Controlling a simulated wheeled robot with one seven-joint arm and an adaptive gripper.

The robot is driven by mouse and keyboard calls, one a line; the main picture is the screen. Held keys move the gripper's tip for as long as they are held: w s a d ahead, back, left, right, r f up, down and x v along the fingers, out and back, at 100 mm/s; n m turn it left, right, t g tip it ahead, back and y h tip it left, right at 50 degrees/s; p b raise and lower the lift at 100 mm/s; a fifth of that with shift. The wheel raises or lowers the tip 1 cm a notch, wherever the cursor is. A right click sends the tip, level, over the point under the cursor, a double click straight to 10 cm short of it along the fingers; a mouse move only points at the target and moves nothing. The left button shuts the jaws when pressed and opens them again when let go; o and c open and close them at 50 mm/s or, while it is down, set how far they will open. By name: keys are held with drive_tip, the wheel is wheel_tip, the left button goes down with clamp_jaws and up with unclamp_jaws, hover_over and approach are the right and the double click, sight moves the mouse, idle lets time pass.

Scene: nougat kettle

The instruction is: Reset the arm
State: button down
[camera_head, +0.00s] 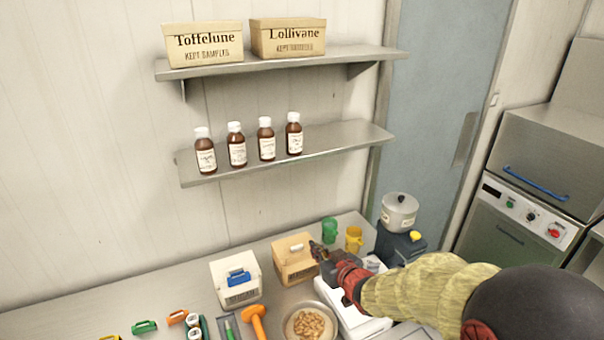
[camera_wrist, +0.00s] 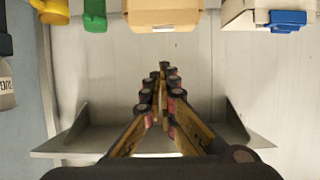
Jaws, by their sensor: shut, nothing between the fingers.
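My arm reaches in from the right in the head view, in a yellow sleeve. My gripper (camera_head: 318,249) is shut and empty above the counter, by the front right of the tan box with a white handle (camera_head: 295,259); I cannot tell whether they touch. In the wrist view its fingertips (camera_wrist: 164,70) meet, with nothing between them. That view appears upside down: the tan box (camera_wrist: 163,14), green cup (camera_wrist: 95,16) and yellow cup (camera_wrist: 52,10) lie along its top edge.
A white box with a blue handle (camera_head: 236,281), a bowl of nuts (camera_head: 311,323) and a pot (camera_head: 399,212) stand around the gripper. Shelves above hold brown bottles (camera_head: 237,150) and two cartons (camera_head: 288,38). The air before the wall is clear.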

drive_tip(key=s+d+f+g+h, duration=0.1)
drive_tip(key=s+d+f, duration=0.1)
drive_tip(key=f, duration=0.1)
drive_tip(key=s+d+f+g+h, duration=0.1)
drive_tip(key=s+d+f, duration=0.1)
drive_tip(key=s+d+f+m+g+h, duration=0.1)
drive_tip(key=s+d+f+g, duration=0.1)
drive_tip(key=f, duration=0.1)
drive_tip(key=shift+s+d+f+h, duration=0.15)
drive_tip(key=shift+d+f+h, duration=0.15)
drive_tip(key=s+d+r+m+g+h+b, duration=0.1)
drive_tip(key=s+d+r+g, duration=0.15)
drive_tip(key=s, duration=0.55)
drive_tip(key=s+d+r+m+g+b, duration=0.1)
drive_tip(key=s+r, duration=0.2)
drive_tip(key=s, duration=0.6)
drive_tip(key=s+d+r+m+g+h+b, duration=0.1)
drive_tip(key=s+d+r+g, duration=0.15)
drive_tip(key=s, duration=0.55)
drive_tip(key=s+r+t+b, duration=0.1)
drive_tip(key=s+r+t, duration=0.1)
drive_tip(key=s+r, duration=0.2)
wheel_tip(320, 180, up, 3)
drive_tip(key=shift+a+r+m+t+b, duration=0.2)
drive_tip(key=shift+a+m+t+b, duration=0.1)
drive_tip(key=shift+t+b, duration=0.1)
